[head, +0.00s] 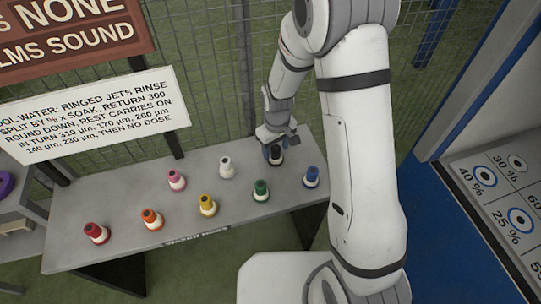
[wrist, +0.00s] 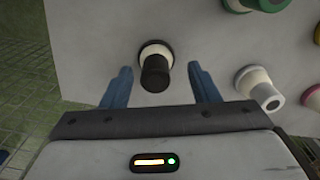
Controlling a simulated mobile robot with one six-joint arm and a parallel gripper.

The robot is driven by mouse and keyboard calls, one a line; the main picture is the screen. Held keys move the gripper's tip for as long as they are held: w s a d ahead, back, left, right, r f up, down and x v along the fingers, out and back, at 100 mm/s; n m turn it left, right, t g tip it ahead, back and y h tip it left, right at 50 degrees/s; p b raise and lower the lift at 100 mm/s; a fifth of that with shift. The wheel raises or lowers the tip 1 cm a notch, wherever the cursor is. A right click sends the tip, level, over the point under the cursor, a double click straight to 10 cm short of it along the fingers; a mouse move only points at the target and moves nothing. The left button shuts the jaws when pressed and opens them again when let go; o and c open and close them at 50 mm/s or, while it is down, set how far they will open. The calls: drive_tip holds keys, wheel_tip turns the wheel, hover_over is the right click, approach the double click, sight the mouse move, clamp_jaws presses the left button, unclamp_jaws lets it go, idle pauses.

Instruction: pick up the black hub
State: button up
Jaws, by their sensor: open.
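The black hub (head: 276,158) stands on the grey bench, at the back right of the hubs in the head view. It has a dark top and a pale band. In the wrist view the black hub (wrist: 156,72) shows between the two blue fingers, with a gap on each side. My gripper (head: 277,143) is open and empty, close above the hub, and partly covers it in the head view. The fingertips also show in the wrist view, where my gripper (wrist: 159,75) straddles the hub. How far down the fingers reach is hard to tell.
On the grey bench (head: 130,214) stand a blue hub (head: 311,177), green hub (head: 261,190), white hub (head: 226,167), yellow hub (head: 208,205), pink hub (head: 176,181), orange hub (head: 152,219) and red hub (head: 96,233). A wire fence (head: 215,75) rises behind.

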sight(276, 149)
drive_tip(key=shift+w+f, duration=0.2)
drive_tip(key=shift+f, duration=0.85)
drive_tip(key=shift+w+f, duration=0.15)
drive_tip(key=shift+f, duration=0.9)
clamp_jaws()
